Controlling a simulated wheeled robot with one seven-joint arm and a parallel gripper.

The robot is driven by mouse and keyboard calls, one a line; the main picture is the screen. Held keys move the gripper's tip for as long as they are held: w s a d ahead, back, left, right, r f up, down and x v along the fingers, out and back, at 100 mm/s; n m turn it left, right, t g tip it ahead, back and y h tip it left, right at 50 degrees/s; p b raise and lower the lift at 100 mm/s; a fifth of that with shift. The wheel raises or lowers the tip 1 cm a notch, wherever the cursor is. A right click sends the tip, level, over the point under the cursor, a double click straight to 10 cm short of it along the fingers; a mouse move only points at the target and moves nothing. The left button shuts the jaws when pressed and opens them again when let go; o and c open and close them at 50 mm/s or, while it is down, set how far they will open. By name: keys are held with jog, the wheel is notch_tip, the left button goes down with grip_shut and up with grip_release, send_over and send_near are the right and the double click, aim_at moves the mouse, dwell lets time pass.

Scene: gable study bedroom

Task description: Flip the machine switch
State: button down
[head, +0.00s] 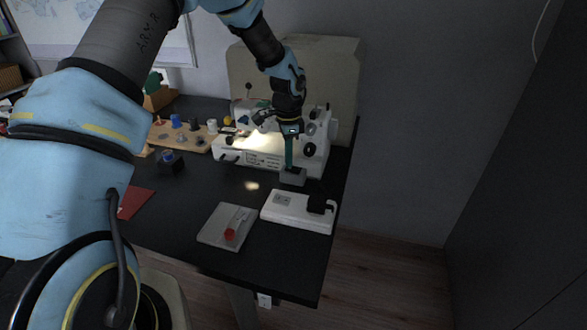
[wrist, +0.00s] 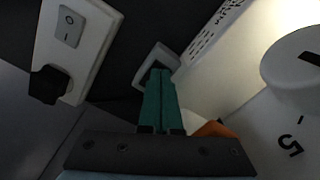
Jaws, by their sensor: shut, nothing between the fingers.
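The white sewing machine (head: 235,157) stands at the back of the dark table with its lamp lit. My gripper (head: 289,166) has teal fingers, shut and empty, pointing down beside the machine's right front. The fingertips (wrist: 158,72) are at a small grey box (head: 293,178), which also shows in the wrist view (wrist: 142,78). They cover most of its dark middle, so I cannot tell whether a switch is there or whether they touch it. A rocker switch (wrist: 70,25) is on a white block (head: 296,217) in front, apart from my fingers.
A black plug (head: 318,203) sits on the white block's right end. A grey plate (head: 216,232) with a red-ended lever (head: 231,234) lies front left. A spool board (head: 190,138) stands left of the machine. The table's right edge is close by.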

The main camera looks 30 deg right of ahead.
jog(key=shift+f, duration=0.35)
jog(key=shift+r, duration=0.15)
jog(key=shift+r+p, duration=2.4)
jog(key=shift+r, duration=1.05)
jog(key=a+r+n, duration=0.4)
jog(key=a, duration=0.6)
jog(key=a+r+n, duration=0.4)
jog(key=a+r, duration=0.1)
jog(key=a, duration=0.4)
jog(key=s+a+r+n, duration=0.2)
jog(key=s+a+n, duration=0.3)
jog(key=a, duration=0.4)
jog(key=s+a+r+n+t, duration=0.1)
jog(key=s+a+r+n, duration=0.1)
jog(key=s+a+n, duration=0.3)
jog(key=a+n, duration=0.1)
jog(key=a, duration=0.3)
jog(key=shift+s+n+t, duration=0.3)
jog(key=shift+s, duration=0.05)
